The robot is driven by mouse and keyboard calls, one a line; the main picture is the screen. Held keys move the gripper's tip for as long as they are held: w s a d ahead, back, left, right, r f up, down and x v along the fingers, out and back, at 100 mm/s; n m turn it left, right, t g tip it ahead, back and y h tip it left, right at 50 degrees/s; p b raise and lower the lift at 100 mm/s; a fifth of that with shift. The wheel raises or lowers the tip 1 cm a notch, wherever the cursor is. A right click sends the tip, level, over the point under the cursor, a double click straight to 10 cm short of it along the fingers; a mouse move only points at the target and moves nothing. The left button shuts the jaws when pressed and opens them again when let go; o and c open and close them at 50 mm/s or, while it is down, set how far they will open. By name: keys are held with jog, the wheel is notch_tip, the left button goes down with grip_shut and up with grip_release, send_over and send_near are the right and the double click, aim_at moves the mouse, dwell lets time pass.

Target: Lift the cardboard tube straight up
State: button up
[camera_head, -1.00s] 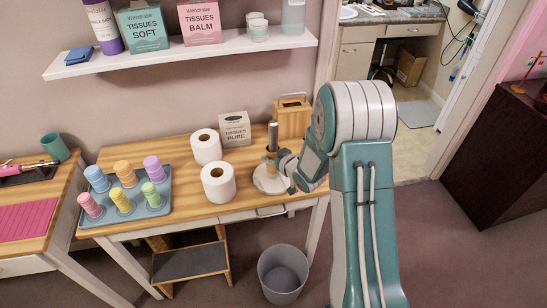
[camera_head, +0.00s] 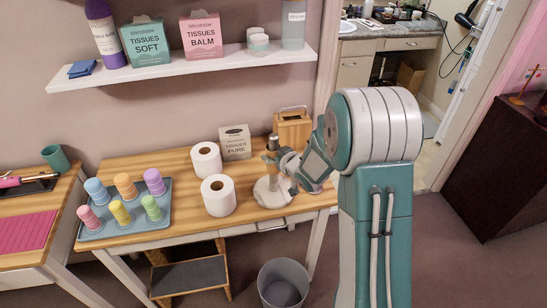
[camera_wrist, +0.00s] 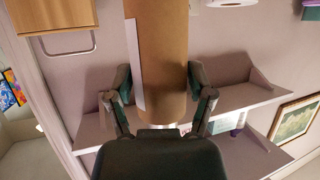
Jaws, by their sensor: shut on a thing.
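The brown cardboard tube (camera_head: 269,157) is around the steel post (camera_head: 273,139) of a stand with a pale round base (camera_head: 270,196) on the wooden table. The post's tip shows just above the tube. My gripper (camera_head: 274,162) holds the tube from the right, above the base. In the wrist view the tube (camera_wrist: 163,55), with a white strip of paper on its side, fills the middle between the two fingers of my gripper (camera_wrist: 157,98), which are shut on it. The far side of the tube is hidden.
Two white paper rolls (camera_head: 218,196) stand left of the stand. A tissue box (camera_head: 235,143) and a wooden box with a handle (camera_head: 292,130) stand behind. A tray (camera_head: 100,232) of coloured cones is at left. A shelf (camera_head: 185,68) runs above the table.

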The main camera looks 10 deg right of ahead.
jog(key=shift+r, duration=8.3)
